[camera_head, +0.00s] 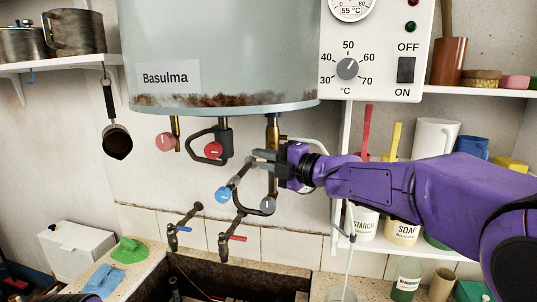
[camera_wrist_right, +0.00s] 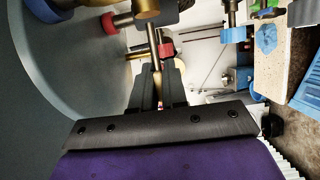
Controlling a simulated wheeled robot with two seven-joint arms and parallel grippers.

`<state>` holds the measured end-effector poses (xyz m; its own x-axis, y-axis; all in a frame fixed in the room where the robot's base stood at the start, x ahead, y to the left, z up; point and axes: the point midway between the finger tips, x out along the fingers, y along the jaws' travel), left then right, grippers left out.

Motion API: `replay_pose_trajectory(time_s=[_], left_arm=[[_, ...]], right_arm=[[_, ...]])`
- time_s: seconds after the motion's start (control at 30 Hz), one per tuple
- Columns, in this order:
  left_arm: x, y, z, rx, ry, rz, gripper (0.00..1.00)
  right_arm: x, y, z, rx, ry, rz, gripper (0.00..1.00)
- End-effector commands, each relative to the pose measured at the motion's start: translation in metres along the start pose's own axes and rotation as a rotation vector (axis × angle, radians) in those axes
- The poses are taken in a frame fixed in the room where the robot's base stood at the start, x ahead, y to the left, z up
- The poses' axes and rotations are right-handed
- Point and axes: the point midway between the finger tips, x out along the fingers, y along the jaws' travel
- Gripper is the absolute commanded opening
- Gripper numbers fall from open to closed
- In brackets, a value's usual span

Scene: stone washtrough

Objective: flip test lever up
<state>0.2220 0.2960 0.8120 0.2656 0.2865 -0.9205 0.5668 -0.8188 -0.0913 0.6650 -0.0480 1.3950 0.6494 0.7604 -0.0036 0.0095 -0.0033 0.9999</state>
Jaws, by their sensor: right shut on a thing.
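My right gripper (camera_head: 262,157) reaches in from the right under the boiler, beside the brass-topped pipe (camera_head: 272,132). In the right wrist view its dark fingers (camera_wrist_right: 160,88) are shut on a thin brass rod, which looks like the test lever (camera_wrist_right: 156,62). The rod runs from a brass fitting (camera_wrist_right: 146,12) down between the fingers. In the head view the gripper hides the lever, so I cannot tell its angle there.
The boiler (camera_head: 225,50) hangs just above the gripper. Red knobs (camera_head: 164,142) and a blue knob (camera_head: 223,195) sit close on its left. Two taps (camera_head: 225,240) stand over the stone trough (camera_head: 150,270). A control panel (camera_head: 375,45) and shelf are at right.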

Motion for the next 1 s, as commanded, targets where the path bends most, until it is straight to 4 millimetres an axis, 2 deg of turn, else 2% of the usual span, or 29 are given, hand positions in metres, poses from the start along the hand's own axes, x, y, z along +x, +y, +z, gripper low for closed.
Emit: replay_pose_trajectory(time_s=[0.33, 0.37, 0.4, 0.67, 0.77, 0.87, 1.0], left_arm=[[0.0, 0.0, 0.0, 0.0, 0.0, 0.0, 0.43], [0.0, 0.0, 0.0, 0.0, 0.0, 0.0, 0.43], [0.0, 0.0, 0.0, 0.0, 0.0, 0.0, 0.43], [0.0, 0.0, 0.0, 0.0, 0.0, 0.0, 0.43], [0.005, 0.001, 0.002, 0.0, 0.0, 0.0, 0.43], [0.018, 0.002, 0.007, 0.0, 0.0, 0.0, 0.43], [0.036, 0.003, 0.015, 0.0, 0.0, 0.0, 0.43]], right_arm=[[0.0, -0.001, -0.001, 0.002, 0.001, -0.002, 0.0], [0.0, -0.001, -0.001, 0.002, 0.001, -0.002, 0.22], [0.0, -0.001, 0.0, 0.002, 0.001, -0.002, 0.34], [0.0, 0.0, 0.0, 0.001, 0.0, -0.001, 0.34], [-0.007, -0.002, 0.0, 0.0, -0.001, 0.0, 0.34], [-0.025, -0.005, 0.001, 0.0, -0.002, 0.001, 0.34], [-0.06, -0.006, 0.0, -0.001, -0.001, 0.002, 0.34]])
